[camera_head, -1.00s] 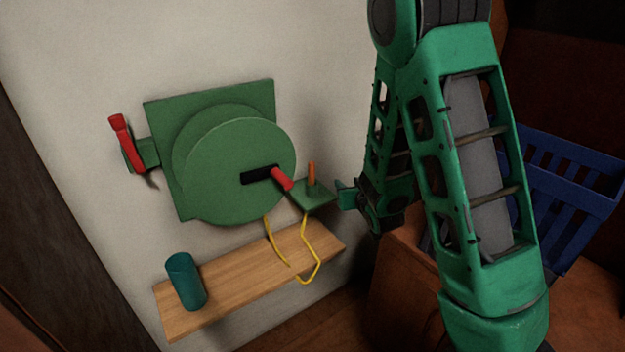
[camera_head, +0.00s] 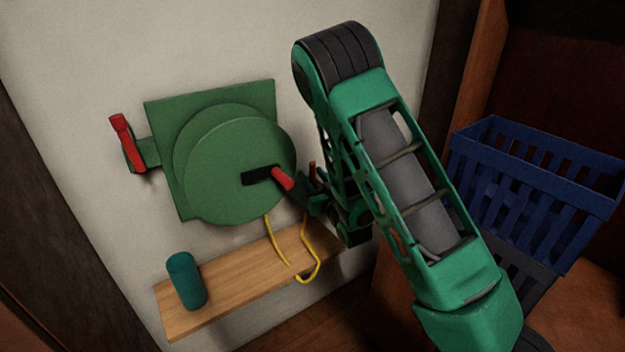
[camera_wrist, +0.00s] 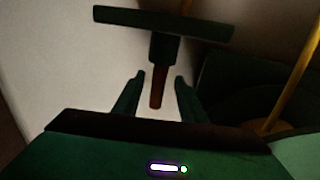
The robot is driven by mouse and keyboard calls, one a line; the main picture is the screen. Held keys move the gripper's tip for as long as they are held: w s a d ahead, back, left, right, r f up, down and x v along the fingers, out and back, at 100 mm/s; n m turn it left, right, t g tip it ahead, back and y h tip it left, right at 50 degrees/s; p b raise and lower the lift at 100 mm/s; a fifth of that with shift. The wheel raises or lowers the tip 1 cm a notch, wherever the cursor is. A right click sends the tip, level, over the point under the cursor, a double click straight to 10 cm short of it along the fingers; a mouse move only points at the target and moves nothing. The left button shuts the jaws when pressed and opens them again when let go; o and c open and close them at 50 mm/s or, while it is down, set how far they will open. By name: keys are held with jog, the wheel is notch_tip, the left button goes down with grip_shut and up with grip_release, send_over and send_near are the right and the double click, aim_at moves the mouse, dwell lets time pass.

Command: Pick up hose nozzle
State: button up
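The hose nozzle (camera_wrist: 158,88) shows in the wrist view as an orange-brown rod with a dark collar, at a flat green holder plate (camera_wrist: 165,20). In the head view only its dim orange tip (camera_head: 312,169) shows, right of the reel; my arm hides most of the holder. My gripper (camera_wrist: 159,77) is open, one finger on each side of the rod, with gaps visible on both sides. In the head view my gripper (camera_head: 311,198) is by the holder, partly hidden by my arm. A yellow hose (camera_head: 275,245) hangs below the reel in a loop.
The green hose reel (camera_head: 230,165) with a red-tipped crank (camera_head: 282,178) is on the wall, close left of my gripper. A wooden shelf (camera_head: 235,280) below bears a teal cup (camera_head: 186,280). A red handle (camera_head: 121,130) is farther left. Blue crates (camera_head: 540,180) stand right.

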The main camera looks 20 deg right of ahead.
jog(key=shift+w+a+r, duration=0.1)
jog(key=shift+w+a, duration=0.05)
jog(key=shift+w, duration=2.45)
grip_shut()
